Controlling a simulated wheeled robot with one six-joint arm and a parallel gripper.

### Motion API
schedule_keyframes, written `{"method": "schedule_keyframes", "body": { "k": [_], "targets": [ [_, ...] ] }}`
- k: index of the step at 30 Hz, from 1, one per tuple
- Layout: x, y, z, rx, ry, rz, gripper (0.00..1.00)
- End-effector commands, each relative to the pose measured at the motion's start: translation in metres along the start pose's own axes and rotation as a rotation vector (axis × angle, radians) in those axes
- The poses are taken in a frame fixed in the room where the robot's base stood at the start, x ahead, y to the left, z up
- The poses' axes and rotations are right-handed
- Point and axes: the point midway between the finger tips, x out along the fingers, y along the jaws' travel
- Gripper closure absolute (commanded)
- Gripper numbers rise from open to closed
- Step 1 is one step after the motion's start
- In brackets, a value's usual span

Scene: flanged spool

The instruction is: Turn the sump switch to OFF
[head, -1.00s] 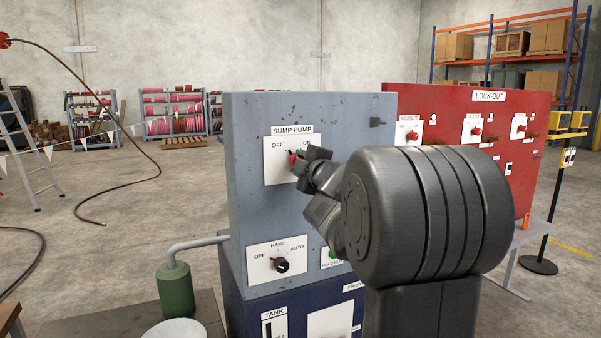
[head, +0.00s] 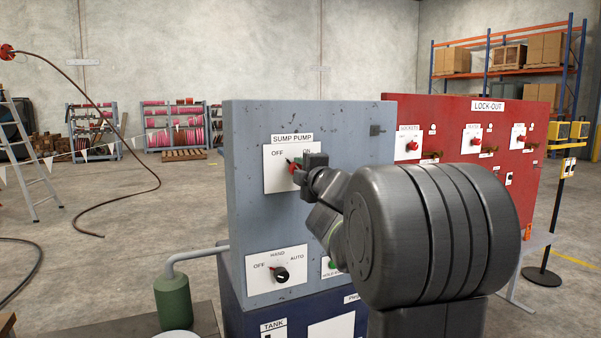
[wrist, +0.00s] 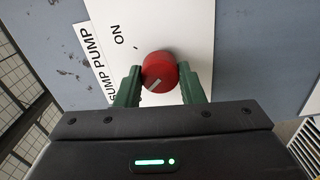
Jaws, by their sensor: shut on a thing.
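The sump switch is a round red knob (wrist: 160,70) on a white plate (wrist: 185,22) lettered SUMP PUMP, OFF and ON. My gripper (wrist: 161,78) has its two green fingers on either side of the knob, shut on it. The knob's white mark points to the lower left in the wrist view, away from the ON lettering. In the head view the knob (head: 294,168) is partly covered by my gripper (head: 298,172), and a dark pointer beside it slants up left toward OFF. The OFF lettering is hidden in the wrist view.
Below on the grey panel (head: 245,200) is a black HAND/OFF/AUTO knob (head: 282,275) and a green button (head: 332,265). A red LOCK-OUT panel (head: 470,128) with several red knobs stands behind to the right. A green cylinder (head: 173,302) stands at lower left.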

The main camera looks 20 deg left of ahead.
Motion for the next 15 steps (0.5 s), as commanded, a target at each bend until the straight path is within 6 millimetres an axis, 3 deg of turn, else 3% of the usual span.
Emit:
{"method": "schedule_keyframes", "body": {
  "k": [1, 3, 4, 15],
  "targets": [
    [0.0001, -0.0012, -0.0001, -0.002, 0.0, -0.002, 0.59],
    [0.0001, -0.0011, -0.0001, -0.001, 0.0, -0.002, 0.45],
    [0.0001, -0.001, -0.0001, -0.001, 0.0, -0.002, 0.43],
    [-0.0056, 0.0001, 0.0, 0.0, 0.0, 0.0, 0.43]
  ]
}}
